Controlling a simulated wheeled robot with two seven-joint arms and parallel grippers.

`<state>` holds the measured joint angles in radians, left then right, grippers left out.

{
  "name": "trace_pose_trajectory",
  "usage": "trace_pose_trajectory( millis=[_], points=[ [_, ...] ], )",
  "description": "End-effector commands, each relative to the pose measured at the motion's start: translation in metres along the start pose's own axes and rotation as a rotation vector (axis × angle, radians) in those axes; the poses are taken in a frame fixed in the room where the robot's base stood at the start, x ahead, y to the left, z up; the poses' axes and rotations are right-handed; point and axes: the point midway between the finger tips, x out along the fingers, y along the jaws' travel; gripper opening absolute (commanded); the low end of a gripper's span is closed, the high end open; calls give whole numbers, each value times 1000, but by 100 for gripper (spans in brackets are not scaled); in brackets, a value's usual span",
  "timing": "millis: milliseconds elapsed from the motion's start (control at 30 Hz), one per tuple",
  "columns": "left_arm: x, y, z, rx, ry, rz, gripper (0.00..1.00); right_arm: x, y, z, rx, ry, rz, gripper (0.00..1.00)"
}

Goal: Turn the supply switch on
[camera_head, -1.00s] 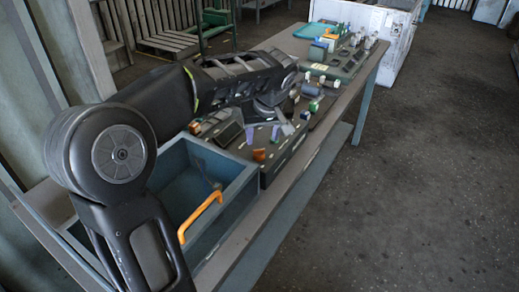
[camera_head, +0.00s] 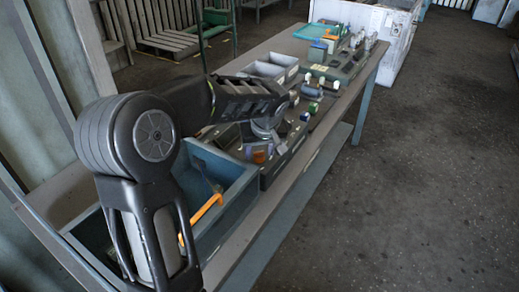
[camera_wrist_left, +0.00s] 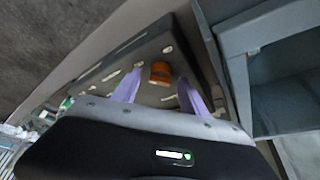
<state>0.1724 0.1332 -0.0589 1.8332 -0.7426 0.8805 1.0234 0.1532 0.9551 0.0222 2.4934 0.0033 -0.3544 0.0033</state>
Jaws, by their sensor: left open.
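An orange switch-like block (camera_wrist_left: 160,72) sits on a dark grey panel (camera_wrist_left: 118,72) in the left wrist view. It also shows in the head view (camera_head: 260,156), partly covered by my gripper. I cannot read whether it is on or off. My left gripper (camera_wrist_left: 160,80) is open, its two purple fingers spread to either side of the orange block with nothing between them that they touch. In the head view my left gripper (camera_head: 260,149) points down close over the panel and is partly hidden by its own arm. My right gripper is not in view.
A blue-grey open bin (camera_head: 240,194) with an orange handle (camera_head: 205,208) stands beside the panel on the bench. Grey trays (camera_head: 272,68) and a panel with small parts (camera_head: 340,68) lie farther along. The floor at the right is clear.

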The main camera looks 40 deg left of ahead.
Motion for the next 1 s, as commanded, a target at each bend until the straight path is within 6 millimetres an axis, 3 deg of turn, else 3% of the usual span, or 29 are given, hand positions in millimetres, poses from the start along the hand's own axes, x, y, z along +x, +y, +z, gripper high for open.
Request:
trace_pose_trajectory(
  millis=[333, 900, 1000],
  points=[
    [6, 0, 0, 0, 0, 0, 51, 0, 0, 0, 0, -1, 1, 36],
    [5, 0, 0, 0, 0, 1, 5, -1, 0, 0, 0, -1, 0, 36],
    [5, 0, 0, 0, 0, 1, 0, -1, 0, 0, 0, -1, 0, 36]
  ],
)
